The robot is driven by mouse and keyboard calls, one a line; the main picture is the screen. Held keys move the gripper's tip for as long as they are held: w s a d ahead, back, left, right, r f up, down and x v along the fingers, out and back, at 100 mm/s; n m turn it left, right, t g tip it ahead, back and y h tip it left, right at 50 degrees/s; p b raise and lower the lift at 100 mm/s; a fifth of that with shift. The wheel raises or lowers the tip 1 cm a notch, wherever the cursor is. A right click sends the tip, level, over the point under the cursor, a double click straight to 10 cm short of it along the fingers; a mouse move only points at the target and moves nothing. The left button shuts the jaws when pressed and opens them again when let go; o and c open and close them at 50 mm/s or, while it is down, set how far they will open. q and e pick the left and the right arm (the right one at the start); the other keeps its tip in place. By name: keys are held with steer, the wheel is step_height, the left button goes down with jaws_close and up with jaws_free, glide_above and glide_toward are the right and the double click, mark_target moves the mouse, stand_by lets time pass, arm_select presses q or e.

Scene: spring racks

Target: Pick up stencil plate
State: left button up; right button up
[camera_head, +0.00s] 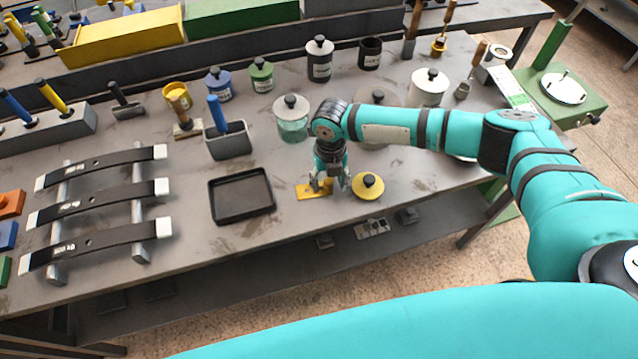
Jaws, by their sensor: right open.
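The stencil plate seems to be the small flat yellow plate (304,193) lying near the front edge of the grey workbench (180,250). My right gripper (331,186) points down over the right part of this plate, with its fingers apart. The fingers hide part of the plate, and I cannot tell whether they touch it. My left gripper is not in view.
A yellow lid with a black knob (368,187) sits close to the right of the gripper. A black tray (241,196) lies to the left. A glass jar (292,118) and several canisters stand behind. Leaf springs (100,203) rest on a rack at far left.

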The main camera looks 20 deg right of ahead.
jaws_close()
stand_by(0.3)
